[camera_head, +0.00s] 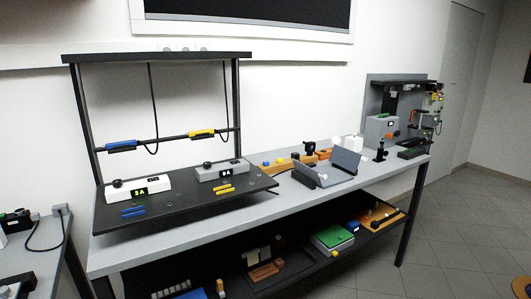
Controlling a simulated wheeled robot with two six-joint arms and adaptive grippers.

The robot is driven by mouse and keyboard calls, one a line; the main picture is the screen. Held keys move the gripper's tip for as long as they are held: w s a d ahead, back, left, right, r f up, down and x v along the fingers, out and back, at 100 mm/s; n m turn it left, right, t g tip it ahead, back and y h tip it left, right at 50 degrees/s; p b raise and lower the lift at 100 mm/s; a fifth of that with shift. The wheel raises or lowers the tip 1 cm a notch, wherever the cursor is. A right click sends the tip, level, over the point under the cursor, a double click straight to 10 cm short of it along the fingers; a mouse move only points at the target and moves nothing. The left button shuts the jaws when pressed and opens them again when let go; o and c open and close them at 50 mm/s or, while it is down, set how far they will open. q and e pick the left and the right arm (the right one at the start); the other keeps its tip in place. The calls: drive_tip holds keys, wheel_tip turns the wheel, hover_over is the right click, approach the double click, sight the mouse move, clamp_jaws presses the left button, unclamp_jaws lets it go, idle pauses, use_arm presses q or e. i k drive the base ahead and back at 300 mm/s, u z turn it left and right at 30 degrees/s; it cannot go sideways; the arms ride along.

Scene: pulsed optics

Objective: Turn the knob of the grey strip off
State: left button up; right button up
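The grey strip (221,171) is a box on the right part of the black raised board, below the black frame. It has a dark knob (207,165) at its left end and a small lit display whose digit is hard to read. A white strip (138,188) stands to its left, with its own dark knob (117,183) and a green display that looks like 3A. The position of either knob is too small to tell. Neither of my grippers shows in this view.
The black board (180,207) sits on a grey bench (340,186). Blue (121,146) and yellow (202,133) handled tools are on the frame's crossbar, with hanging cables. A grey open case (342,163) stands to the right. A lower shelf holds several items. Floor is free at right.

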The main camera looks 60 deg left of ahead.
sight(207, 164)
drive_tip(key=u, duration=0.05)
drive_tip(key=i, duration=1.4)
drive_tip(key=u, duration=0.85)
drive_tip(key=i, duration=0.8)
drive_tip(key=u, duration=0.85)
